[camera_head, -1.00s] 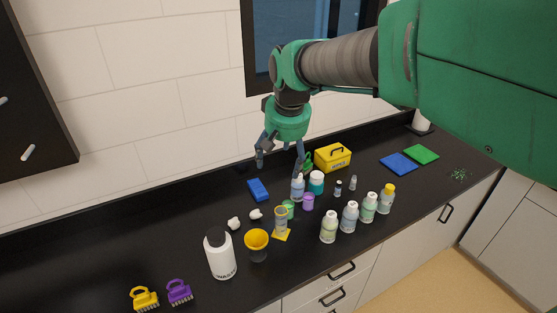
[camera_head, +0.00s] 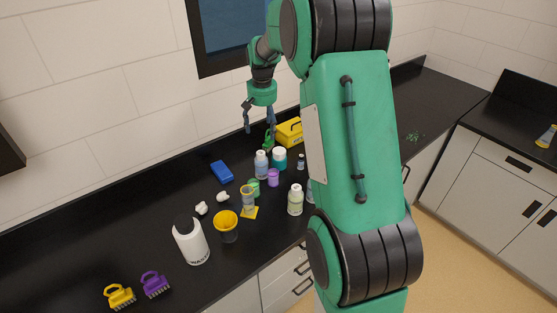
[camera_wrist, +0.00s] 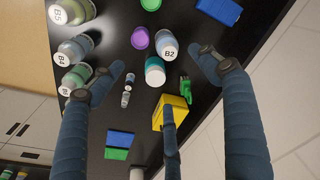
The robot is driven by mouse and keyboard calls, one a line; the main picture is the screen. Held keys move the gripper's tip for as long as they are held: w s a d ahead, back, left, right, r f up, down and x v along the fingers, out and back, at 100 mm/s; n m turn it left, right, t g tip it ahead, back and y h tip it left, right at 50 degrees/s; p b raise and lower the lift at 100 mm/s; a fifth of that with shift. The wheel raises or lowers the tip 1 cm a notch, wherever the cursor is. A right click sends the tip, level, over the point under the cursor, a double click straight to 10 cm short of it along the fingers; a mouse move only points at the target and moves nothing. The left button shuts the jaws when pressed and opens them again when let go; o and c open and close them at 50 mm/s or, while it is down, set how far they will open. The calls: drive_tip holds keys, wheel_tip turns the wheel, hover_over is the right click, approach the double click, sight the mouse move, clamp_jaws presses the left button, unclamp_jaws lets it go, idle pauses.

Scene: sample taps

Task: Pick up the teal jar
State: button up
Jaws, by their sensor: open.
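The teal jar (camera_head: 280,160) has a white lid and stands upright on the black counter, beside a white-capped bottle (camera_head: 262,164). In the wrist view the teal jar (camera_wrist: 155,72) lies in the middle, between my spread fingers but beyond them. The bottle marked B2 (camera_wrist: 166,44) is close beside it. My gripper (camera_head: 260,124) is open and empty, pointing down in the air above the counter near the jar. In the wrist view my gripper (camera_wrist: 160,75) shows its fingers wide apart, touching nothing visible.
A yellow box (camera_head: 290,132), green object (camera_head: 269,139) and purple jar (camera_head: 273,178) are close to the teal jar. Several bottles, such as B4 (camera_wrist: 73,50), stand along the counter's front. A blue block (camera_head: 221,171) lies left. My arm hides the counter's right part.

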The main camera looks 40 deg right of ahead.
drive_tip(key=m+g, duration=0.1)
hover_over(279, 151)
wheel_tip(279, 151, down, 12)
drive_tip(key=shift+d+f, duration=0.1)
drive_tip(key=shift+f, duration=0.1)
drive_tip(key=shift+s, duration=0.1)
drive_tip(key=shift+f, duration=0.1)
wheel_tip(279, 151, down, 8)
drive_tip(key=shift+r, duration=0.1)
drive_tip(key=shift+f, duration=0.3)
drive_tip(key=shift+f+b, duration=0.6)
drive_tip(key=shift+f, duration=2)
drive_tip(key=shift+c, duration=0.2)
